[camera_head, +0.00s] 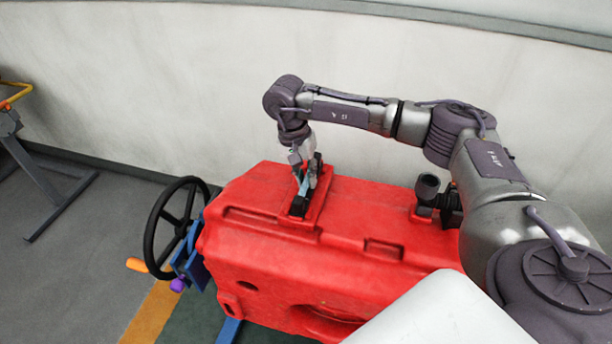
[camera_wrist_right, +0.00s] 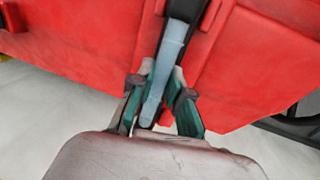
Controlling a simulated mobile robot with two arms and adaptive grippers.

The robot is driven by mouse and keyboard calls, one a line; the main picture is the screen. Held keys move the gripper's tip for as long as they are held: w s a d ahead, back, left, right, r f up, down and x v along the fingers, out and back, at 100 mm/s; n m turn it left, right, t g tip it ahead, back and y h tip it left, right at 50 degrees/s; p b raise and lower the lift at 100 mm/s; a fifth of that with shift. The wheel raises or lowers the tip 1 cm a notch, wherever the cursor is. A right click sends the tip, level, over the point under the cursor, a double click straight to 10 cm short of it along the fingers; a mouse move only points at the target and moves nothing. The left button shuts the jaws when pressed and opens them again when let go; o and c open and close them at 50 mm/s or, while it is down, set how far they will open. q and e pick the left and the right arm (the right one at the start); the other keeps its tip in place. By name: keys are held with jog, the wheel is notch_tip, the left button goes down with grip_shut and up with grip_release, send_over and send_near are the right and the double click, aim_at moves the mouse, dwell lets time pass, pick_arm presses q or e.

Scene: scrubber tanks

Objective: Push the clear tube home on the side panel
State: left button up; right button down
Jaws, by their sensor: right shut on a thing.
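The clear tube (camera_wrist_right: 170,55) is pale blue and lies along a dark bracket on the red tank (camera_head: 300,255). In the head view the tube (camera_head: 302,183) is small and partly covered by the fingers. My right gripper (camera_wrist_right: 160,100) is shut on the tube, with one finger on each side of it. In the head view the same gripper (camera_head: 305,172) reaches down over the tank's top, near a black fitting (camera_head: 299,205). Whether the tube is fully seated cannot be told. My left gripper is not in view.
A black fitting (camera_head: 427,190) rises from the tank's right part. A grey stand (camera_head: 45,190) is far left. A pale wall (camera_head: 180,80) runs behind.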

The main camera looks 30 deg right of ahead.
jog(key=shift+w+f, duration=0.1)
dwell(0.6)
jog(key=c, duration=0.6)
grip_release()
jog(key=shift+o, duration=0.2)
jog(key=shift+r, duration=0.25)
jog(key=shift+w+a+r+p, duration=0.15)
jog(key=shift+r+p, duration=0.4)
jog(key=shift+r, duration=0.5)
jog(key=shift+w+a+r+p, duration=0.15)
jog(key=shift+r+p, duration=0.35)
jog(key=shift+r, duration=0.55)
jog(key=shift+r, duration=0.15)
jog(key=shift+r+p, duration=1.4)
jog(key=shift+r, duration=0.95)
